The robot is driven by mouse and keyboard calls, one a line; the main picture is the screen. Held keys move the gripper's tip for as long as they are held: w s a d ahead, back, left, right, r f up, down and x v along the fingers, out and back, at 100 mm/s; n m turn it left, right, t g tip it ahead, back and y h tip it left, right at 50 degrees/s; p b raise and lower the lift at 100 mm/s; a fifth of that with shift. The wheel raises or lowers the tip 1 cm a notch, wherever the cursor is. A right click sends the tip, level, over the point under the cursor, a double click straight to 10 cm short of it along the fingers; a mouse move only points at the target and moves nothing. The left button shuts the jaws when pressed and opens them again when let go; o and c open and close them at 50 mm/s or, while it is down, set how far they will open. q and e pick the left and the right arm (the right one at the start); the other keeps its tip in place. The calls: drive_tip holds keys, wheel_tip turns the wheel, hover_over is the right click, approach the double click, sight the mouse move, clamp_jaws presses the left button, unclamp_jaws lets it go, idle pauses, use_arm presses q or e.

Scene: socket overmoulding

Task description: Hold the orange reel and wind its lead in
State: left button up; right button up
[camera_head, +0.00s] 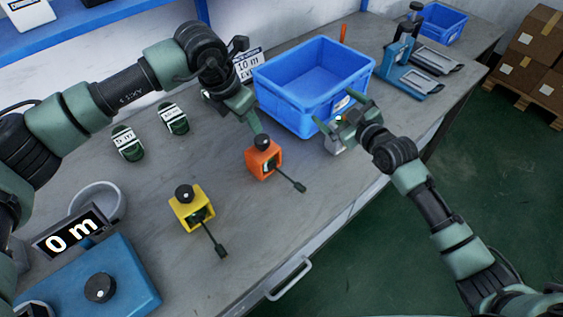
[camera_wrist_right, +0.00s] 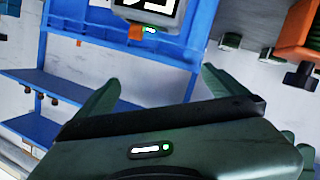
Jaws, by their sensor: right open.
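The orange reel (camera_head: 258,165) stands on the grey bench, with a black knob on top. Its dark lead (camera_head: 285,178) reaches out toward the bench's front edge and ends in a dark plug (camera_head: 299,187). My left gripper (camera_head: 260,132) comes down at the back of the orange reel, close to its knob; I cannot tell whether its fingers close on it. My right gripper (camera_head: 335,119) is open, to the right of the reel and in front of the blue crate. In the right wrist view its fingers (camera_wrist_right: 160,95) are apart with nothing between them.
A yellow reel (camera_head: 187,213) with its own lead stands to the left. A blue crate (camera_head: 290,105) is behind my right gripper. Two green pucks (camera_head: 127,144), a white bowl (camera_head: 112,198) and a blue box with a "0 m" display (camera_head: 72,231) occupy the left side.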

sight(263, 155)
drive_tip(key=s+a+f+g+y, duration=0.1)
drive_tip(key=s+a+f, duration=0.1)
drive_tip(key=a, duration=0.3)
drive_tip(key=s+a+f+g+y, duration=0.1)
drive_tip(key=s+a+f, duration=0.2)
drive_tip(key=s+a, duration=0.2)
drive_tip(key=s+a+f+m+g+y, duration=0.1)
drive_tip(key=s+a+f+g, duration=0.1)
drive_tip(key=a, duration=0.3)
drive_tip(key=shift+s+a+f+y, duration=0.25)
drive_tip(key=shift+s+f+y, duration=0.05)
drive_tip(key=shift+s+f, duration=0.4)
drive_tip(key=shift+a+f, duration=0.15)
drive_tip(key=shift+a, duration=0.1)
drive_tip(key=shift+w+a+f, duration=0.2)
drive_tip(key=shift+a, duration=0.05)
drive_tip(key=x, duration=0.6)
drive_tip(key=shift+w+a+f, duration=0.2)
drive_tip(key=shift+w, duration=0.05)
drive_tip(key=shift+c, duration=0.3)
